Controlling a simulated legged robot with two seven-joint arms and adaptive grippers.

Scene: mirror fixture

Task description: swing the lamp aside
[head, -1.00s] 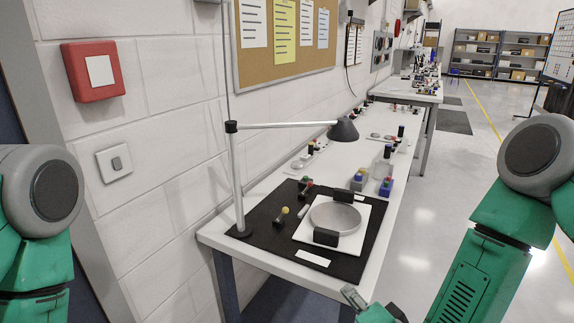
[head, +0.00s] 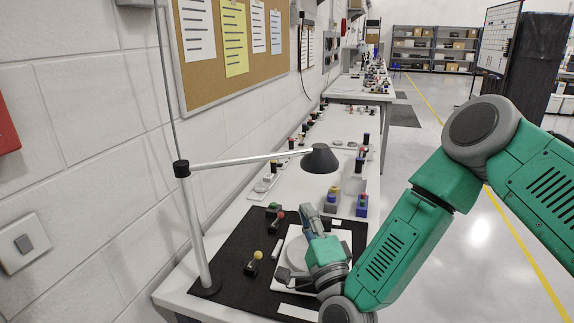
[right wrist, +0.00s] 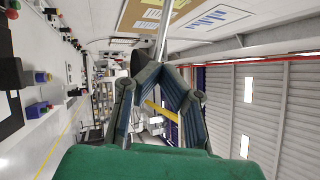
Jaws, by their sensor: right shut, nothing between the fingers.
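The desk lamp has a grey upright post (head: 195,230) at the left of the bench mat. A pale horizontal arm (head: 235,161) runs right from the post top to a dark conical shade (head: 320,159). My right gripper (head: 308,212) is shut and empty. In the head view it appears below the shade, over the mat. In the right wrist view my right gripper (right wrist: 155,72) shows with its fingers drawn together, and a dark form like the shade (right wrist: 138,62) lies just beyond them. I cannot tell whether they touch. My left gripper is out of view.
Small knobs (head: 254,257) and button boxes (head: 361,205) stand nearby. The wall with a corkboard (head: 235,45) closes off the left; open floor (head: 440,200) lies right.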

